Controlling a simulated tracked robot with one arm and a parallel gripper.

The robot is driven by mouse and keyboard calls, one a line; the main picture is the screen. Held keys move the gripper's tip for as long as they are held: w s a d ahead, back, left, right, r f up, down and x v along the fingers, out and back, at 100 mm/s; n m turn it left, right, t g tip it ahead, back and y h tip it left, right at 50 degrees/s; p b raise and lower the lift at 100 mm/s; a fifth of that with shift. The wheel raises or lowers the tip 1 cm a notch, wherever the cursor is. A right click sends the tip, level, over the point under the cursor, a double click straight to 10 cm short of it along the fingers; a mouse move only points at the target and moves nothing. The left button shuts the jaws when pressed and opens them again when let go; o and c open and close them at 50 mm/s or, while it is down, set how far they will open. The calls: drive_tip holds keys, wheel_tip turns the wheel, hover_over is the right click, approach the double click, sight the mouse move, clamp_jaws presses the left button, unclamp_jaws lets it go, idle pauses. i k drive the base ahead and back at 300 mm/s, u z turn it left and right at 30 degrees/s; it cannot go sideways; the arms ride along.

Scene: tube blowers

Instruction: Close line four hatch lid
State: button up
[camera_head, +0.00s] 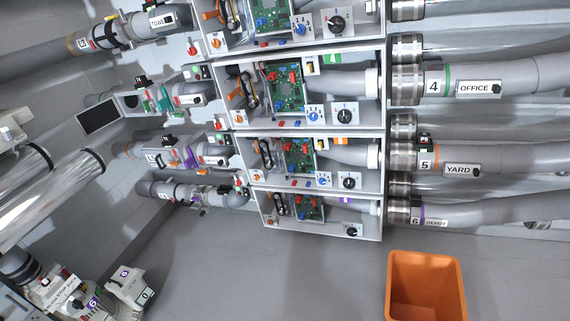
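Line four is the tube with a green band, a "4" and an "OFFICE" plate (478,88) at the right. It runs left through an open-fronted box (350,128) with a circuit board. Further left, a green-marked tube section (163,98) in the same row has a small open hatch frame (131,101). A flat panel with a light rim and dark face (98,115) sticks out to the left of this frame, and looks like its lid swung open. Whether the panel is hinged to the frame is too small to tell. My gripper is not in view.
Similar lines run above and below, including "YARD" (459,169) and "DEPOT" (435,221). Shiny tubes (50,200) stand at the left edge. Labelled equipment (78,295) is at the bottom left. An orange bin (426,270) stands at the lower right. The floor between is clear.

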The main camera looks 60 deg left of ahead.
sight(91, 120)
drive_tip(key=u, duration=2.4)
drive_tip(key=k, duration=0.75)
drive_tip(key=u, duration=0.05)
drive_tip(key=i, duration=0.75)
drive_tip(key=z, duration=0.1)
